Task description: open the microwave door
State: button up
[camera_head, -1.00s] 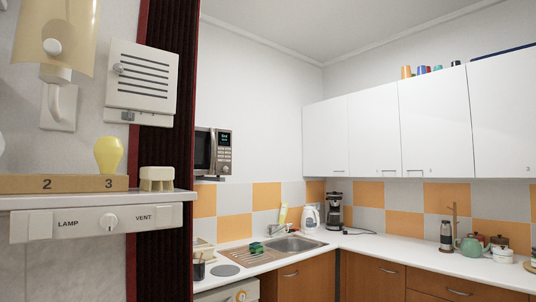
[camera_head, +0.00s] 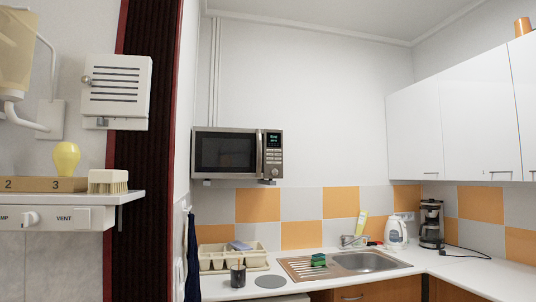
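The microwave (camera_head: 237,155) is a silver box with a dark door window, mounted on the white wall above the tiles, left of the middle in the head view. Its door (camera_head: 225,153) looks shut. A vertical handle (camera_head: 259,153) runs along the door's right edge, beside the control panel (camera_head: 273,154) with a lit green display. My gripper is not in view, and no part of my arm shows.
A dark red-edged curtain or panel (camera_head: 145,180) and a shelf (camera_head: 75,198) with a yellow bulb stand close at the left. White cupboards (camera_head: 480,120) hang at the right.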

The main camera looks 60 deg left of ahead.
aim_at(256, 170)
jog(key=i+l+u, duration=0.1)
jog(key=i+u, duration=0.2)
jog(key=i, duration=0.4)
jog(key=i+j+u, duration=0.1)
jog(key=i+u, duration=0.15)
jog(key=u, duration=0.15)
jog(key=i+u, duration=0.55)
jog(key=u, duration=0.3)
jog(key=i+l+u, duration=0.1)
jog(key=i+u, duration=0.15)
jog(key=u, duration=0.15)
jog(key=i+u, duration=0.25)
jog(key=i+l+u, duration=0.25)
jog(key=i+j, duration=0.05)
jog(key=i, duration=0.05)
